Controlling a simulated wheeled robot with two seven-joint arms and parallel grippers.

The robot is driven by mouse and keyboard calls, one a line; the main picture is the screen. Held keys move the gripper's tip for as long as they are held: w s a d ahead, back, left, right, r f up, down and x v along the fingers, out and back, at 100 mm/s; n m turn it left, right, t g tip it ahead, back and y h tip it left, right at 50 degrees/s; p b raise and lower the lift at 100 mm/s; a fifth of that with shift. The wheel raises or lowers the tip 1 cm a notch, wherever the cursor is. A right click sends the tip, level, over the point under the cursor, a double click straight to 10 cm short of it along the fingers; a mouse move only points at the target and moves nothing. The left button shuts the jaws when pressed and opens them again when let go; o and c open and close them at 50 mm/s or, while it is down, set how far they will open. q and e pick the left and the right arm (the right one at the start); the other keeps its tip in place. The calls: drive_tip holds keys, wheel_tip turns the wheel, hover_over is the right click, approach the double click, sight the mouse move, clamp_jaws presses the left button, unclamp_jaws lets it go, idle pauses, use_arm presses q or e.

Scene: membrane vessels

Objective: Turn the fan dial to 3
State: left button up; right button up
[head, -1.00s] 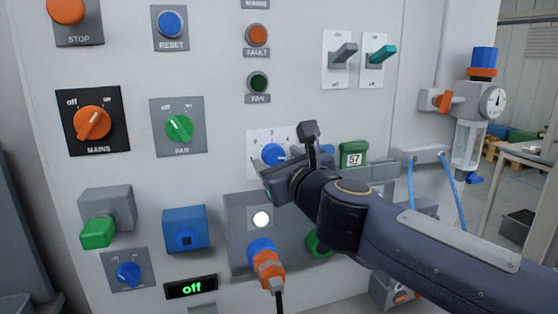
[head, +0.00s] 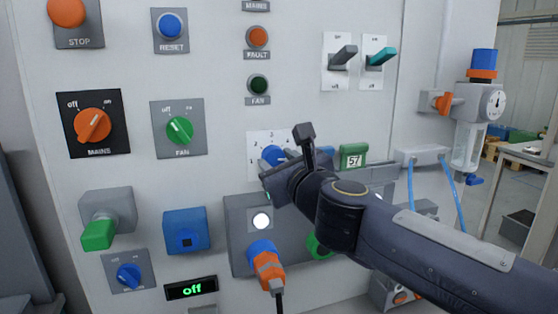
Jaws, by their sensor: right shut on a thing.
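A blue dial (head: 270,155) sits on a white plate (head: 256,139) with numbers around it, in the middle of the panel in the head view. My right gripper (head: 287,158) is at this dial, coming from the right, and is shut on it. The gripper covers the right part of the dial and plate, so some numbers and the dial's exact setting are hidden. A green FAN knob (head: 180,129) with off and on marks is further left, apart from the gripper. My left gripper is not in view.
A green block marked 57 (head: 354,156) is close to the right of my gripper. An orange plug (head: 267,266) with a cable sticks out below. Two toggle switches (head: 345,56) are above right. A MAINS knob (head: 92,124) is at the left.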

drive_tip(key=n+p, duration=0.2)
drive_tip(key=n, duration=0.1)
drive_tip(key=n+p, duration=0.1)
drive_tip(key=p, duration=0.1)
drive_tip(key=shift+r, duration=0.25)
drive_tip(key=n+p, duration=0.4)
drive_tip(key=n, duration=0.1)
drive_tip(key=shift+n+g+h, duration=0.3)
drive_tip(key=n+p, duration=0.4)
drive_tip(key=n, duration=0.1)
drive_tip(key=shift+a+h, duration=0.1)
drive_tip(key=shift+h, duration=0.2)
drive_tip(key=shift+f+n+h+p, duration=0.1)
drive_tip(key=shift+n+h+p, duration=0.2)
drive_tip(key=shift+n+p, duration=1.2)
drive_tip(key=shift+n+b, duration=0.3)
drive_tip(key=shift+n, duration=0.1)
drive_tip(key=o, duration=1)
drive_tip(key=shift+c, duration=0.2)
